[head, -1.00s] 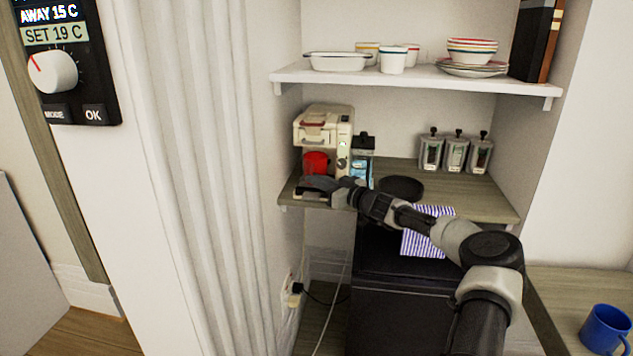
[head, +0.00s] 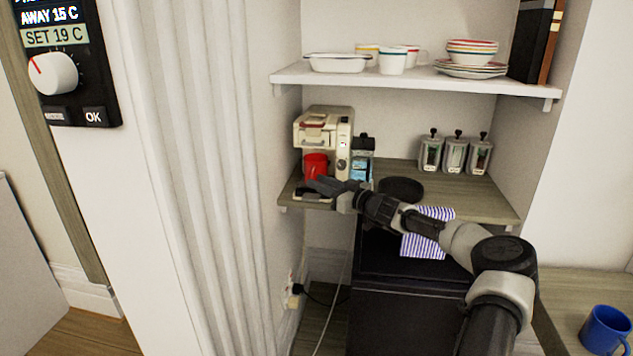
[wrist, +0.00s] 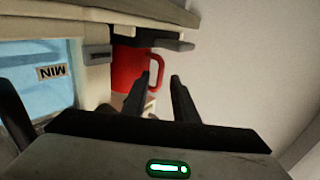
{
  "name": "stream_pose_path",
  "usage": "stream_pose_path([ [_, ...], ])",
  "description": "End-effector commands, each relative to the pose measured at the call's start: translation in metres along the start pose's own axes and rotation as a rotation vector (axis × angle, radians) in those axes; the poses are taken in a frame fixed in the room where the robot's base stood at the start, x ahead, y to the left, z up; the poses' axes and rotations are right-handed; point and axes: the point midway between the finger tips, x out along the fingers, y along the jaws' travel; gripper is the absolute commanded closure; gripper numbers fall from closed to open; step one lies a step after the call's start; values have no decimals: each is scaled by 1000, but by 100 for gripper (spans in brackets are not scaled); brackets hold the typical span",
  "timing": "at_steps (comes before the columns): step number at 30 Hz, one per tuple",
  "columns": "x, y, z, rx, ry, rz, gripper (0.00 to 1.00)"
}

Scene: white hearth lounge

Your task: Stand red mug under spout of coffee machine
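The red mug (head: 316,166) stands upright in the bay of the cream coffee machine (head: 343,135), below its overhanging top. The spout itself is too small to make out, so I cannot tell how exactly the mug lines up with it. My gripper (head: 318,185) is just in front of the mug and hides part of its base. In the wrist view the mug (wrist: 128,70) shows with its handle to the right. The fingers of my gripper (wrist: 160,84) are apart, with a gap between them. The handle appears just beyond the fingertips, and nothing is clearly held.
Several grey canisters (head: 455,154) stand at the back right. A shelf with dishes (head: 420,77) hangs above. A blue mug (head: 606,330) is at lower right.

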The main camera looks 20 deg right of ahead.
Motion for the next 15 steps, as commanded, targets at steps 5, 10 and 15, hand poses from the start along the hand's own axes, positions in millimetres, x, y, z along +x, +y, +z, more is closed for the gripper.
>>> stream_pose_path([
  [5,-42,1,-1,1,0,3,74],
  [10,-75,0,-1,0,1,2,74],
  [15,-96,0,0,-1,0,1,74],
])
